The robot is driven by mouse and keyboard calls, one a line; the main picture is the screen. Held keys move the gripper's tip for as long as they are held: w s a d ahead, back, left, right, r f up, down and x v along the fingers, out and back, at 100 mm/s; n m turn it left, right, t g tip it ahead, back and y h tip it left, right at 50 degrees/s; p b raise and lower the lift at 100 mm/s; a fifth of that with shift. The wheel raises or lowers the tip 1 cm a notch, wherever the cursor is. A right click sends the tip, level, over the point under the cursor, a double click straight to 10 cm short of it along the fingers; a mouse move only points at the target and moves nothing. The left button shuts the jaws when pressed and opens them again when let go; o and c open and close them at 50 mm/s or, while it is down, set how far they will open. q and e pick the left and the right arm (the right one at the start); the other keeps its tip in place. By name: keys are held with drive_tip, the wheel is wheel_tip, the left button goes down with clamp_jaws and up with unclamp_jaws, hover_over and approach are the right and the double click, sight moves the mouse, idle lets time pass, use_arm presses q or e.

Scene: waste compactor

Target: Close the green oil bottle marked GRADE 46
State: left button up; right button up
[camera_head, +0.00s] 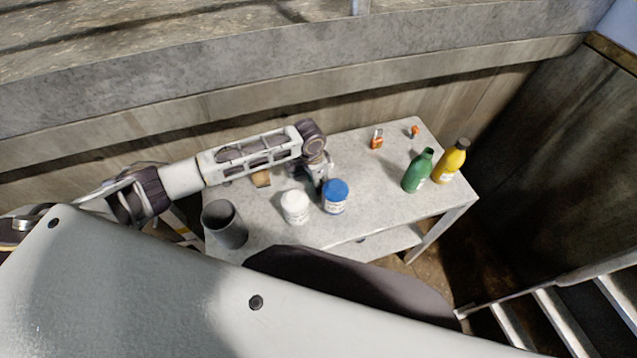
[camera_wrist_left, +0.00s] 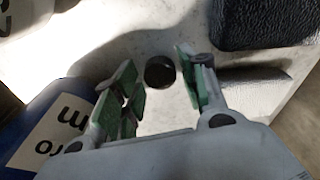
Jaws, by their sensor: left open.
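The green bottle (camera_head: 417,172) stands upright on the right part of the table, beside a yellow bottle; its top shows no distinct cap, and its label is too small to read. My left gripper (camera_head: 319,183) points down at the table behind the blue-lidded jar. In the left wrist view my left gripper (camera_wrist_left: 158,78) is open, its green-padded fingers on either side of a small round black cap (camera_wrist_left: 159,72). The cap seems to lie on the table, apart from both fingers. In the head view the cap is hidden. My right gripper is not in view.
The blue-lidded jar (camera_head: 335,197) stands close to my left gripper, with a white jar (camera_head: 295,207) beside it. A grey cup (camera_head: 225,224) is at the table's left front. The yellow bottle (camera_head: 451,161) has a dark cap. Two small orange items (camera_head: 377,139) lie at the back.

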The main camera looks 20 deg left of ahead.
use_arm(q)
drive_tip(key=shift+c, duration=0.4)
drive_tip(key=c, duration=0.4)
drive_tip(key=shift+r, duration=5)
